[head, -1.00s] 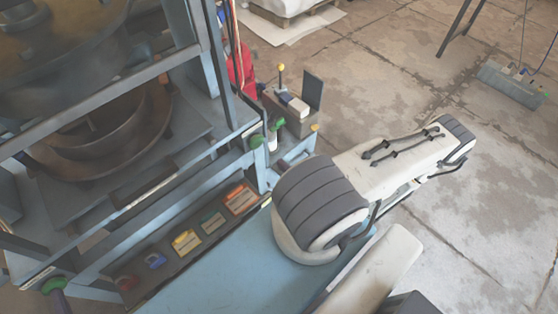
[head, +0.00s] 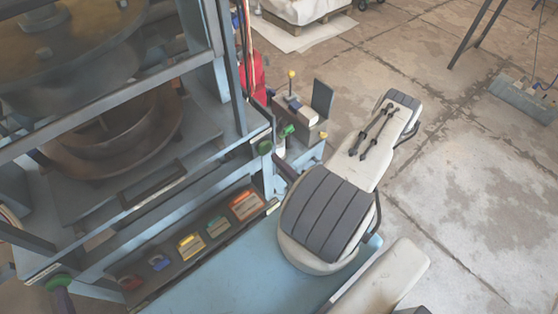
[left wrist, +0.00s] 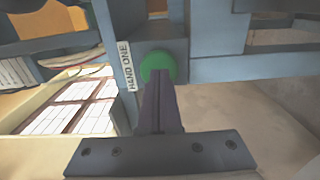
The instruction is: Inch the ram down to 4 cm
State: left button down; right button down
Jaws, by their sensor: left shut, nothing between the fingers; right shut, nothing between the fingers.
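The press stands at left in the head view, with its round ram (head: 70,75) above a brown round lower die (head: 125,140). A gap shows between them, but I cannot read its height. My left gripper (left wrist: 160,84) is shut and empty, its tips at the green hand button (left wrist: 157,66) beside the label "HAND ONE"; touching or just short, I cannot tell. The same button shows in the head view (head: 57,283). A second green button (head: 264,147) is on the frame's right corner. My right gripper (head: 284,167), partly hidden by my arm, is near and below it.
A sloping panel with coloured labelled blocks (head: 189,245) runs along the press front. A yellow-knobbed lever (head: 291,84) and a green-topped fitting (head: 287,130) stand behind the second button.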

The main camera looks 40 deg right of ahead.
aim_at(267, 150)
jog(key=shift+w, duration=1.5)
jog(key=shift+s, duration=0.2)
pick_arm(q)
jog(key=shift+w, duration=0.15)
pick_arm(e)
jog(key=shift+w, duration=0.1)
